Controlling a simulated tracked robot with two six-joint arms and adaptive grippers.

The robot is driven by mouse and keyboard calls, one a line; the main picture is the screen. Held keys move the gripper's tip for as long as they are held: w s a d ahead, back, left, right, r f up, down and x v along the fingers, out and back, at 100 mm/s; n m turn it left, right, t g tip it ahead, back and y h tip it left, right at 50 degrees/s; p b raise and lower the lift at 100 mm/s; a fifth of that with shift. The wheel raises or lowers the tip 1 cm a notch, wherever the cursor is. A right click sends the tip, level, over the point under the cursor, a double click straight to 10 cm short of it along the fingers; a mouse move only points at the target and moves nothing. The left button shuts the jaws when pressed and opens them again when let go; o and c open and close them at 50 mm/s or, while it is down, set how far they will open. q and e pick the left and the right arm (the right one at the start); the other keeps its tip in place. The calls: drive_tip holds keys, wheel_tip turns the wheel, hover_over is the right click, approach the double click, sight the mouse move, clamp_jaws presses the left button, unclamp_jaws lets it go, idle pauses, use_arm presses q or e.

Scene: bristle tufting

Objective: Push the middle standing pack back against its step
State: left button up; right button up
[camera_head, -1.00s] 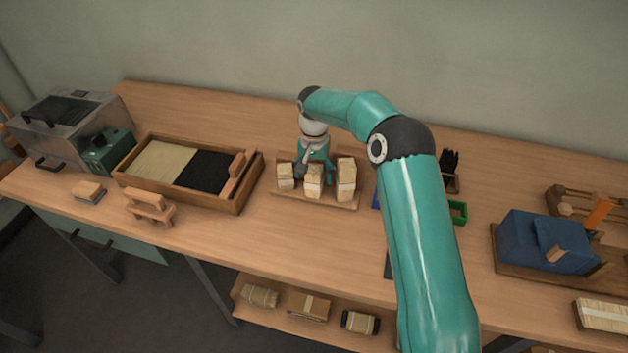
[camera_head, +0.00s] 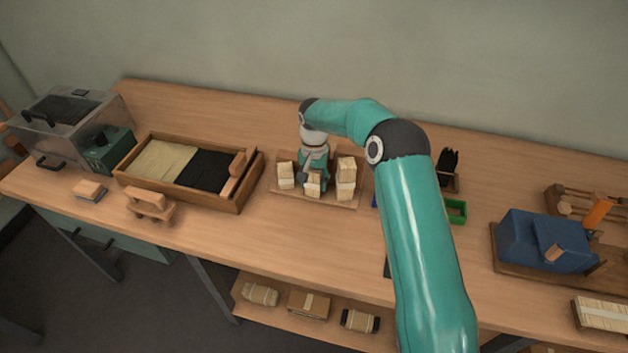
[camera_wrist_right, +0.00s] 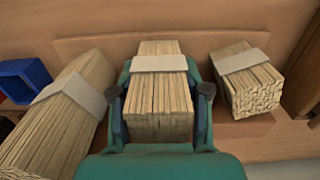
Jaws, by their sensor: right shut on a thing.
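Three bundled packs of pale sticks with light paper bands stand in a row on a wooden tray (camera_head: 330,202). The middle pack (camera_head: 313,187) is between the fingers of my right gripper (camera_wrist_right: 160,104), which is shut on it. In the right wrist view the middle pack (camera_wrist_right: 158,80) stands between the dark fingertips, one on each side. The left pack (camera_head: 285,176) and the taller right pack (camera_head: 346,180) stand apart from it. In the head view my right gripper (camera_head: 313,172) hides the top of the middle pack. My left gripper is out of view.
A wooden box (camera_head: 228,203) with pale and black fibre lies left of the tray. A green bin (camera_head: 457,211) and a blue bin (camera_wrist_right: 24,76) are on the other side. A blue block (camera_head: 540,240) stands farther right. The bench front before the tray is clear.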

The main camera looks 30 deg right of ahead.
drive_tip(key=shift+w+d, duration=0.2)
drive_tip(key=shift+d, duration=0.25)
drive_tip(key=shift+c, duration=0.2)
drive_tip(key=shift+w+d+p, duration=0.3)
drive_tip(key=shift+w+d, duration=0.05)
drive_tip(key=shift+w, duration=0.2)
drive_tip(key=o, duration=1.2)
drive_tip(key=shift+d, duration=0.1)
drive_tip(key=shift+o, duration=0.2)
wheel_tip(320, 180, up, 12)
